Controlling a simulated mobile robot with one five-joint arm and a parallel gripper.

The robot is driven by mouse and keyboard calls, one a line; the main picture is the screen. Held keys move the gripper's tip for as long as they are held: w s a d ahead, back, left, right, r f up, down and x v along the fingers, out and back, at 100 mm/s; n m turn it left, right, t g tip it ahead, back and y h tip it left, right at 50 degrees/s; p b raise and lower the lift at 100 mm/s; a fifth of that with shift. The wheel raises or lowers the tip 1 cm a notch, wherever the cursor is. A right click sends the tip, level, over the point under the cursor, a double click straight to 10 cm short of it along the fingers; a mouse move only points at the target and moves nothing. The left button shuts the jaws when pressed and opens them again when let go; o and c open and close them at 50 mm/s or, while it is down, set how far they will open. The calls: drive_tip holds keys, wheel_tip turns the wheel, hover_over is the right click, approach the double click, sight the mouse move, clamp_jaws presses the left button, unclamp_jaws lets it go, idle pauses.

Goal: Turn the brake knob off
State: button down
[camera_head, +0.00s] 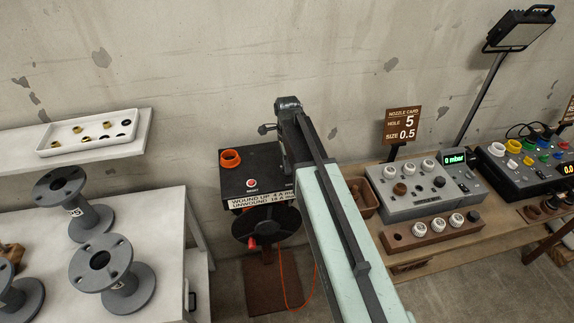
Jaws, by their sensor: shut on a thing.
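The cable reel unit (233,192) is a black box at picture centre, with a round drum (266,222) below it. My gripper (287,168) points down at the right part of the box's top, in line with my arm. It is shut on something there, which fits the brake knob. The knob itself is hidden behind my gripper and arm, so its turn position cannot be seen. The fingertips are mostly hidden too.
An orange ring (230,158) and a red button (252,183) sit on the box, left of my gripper. A pale table (150,215) with grey spools is at left. A wooden bench (440,250) with a grey meter box (425,200) is at right.

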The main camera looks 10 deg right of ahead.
drive_tip(key=n, duration=0.4)
drive_tip(key=shift+n, duration=0.4)
drive_tip(key=n, duration=0.4)
drive_tip(key=shift+n, duration=0.3)
drive_tip(key=n, duration=0.4)
drive_tip(key=shift+n, duration=2.2)
drive_tip(key=c, duration=1.5)
unclamp_jaws()
drive_tip(key=shift+o, duration=0.2)
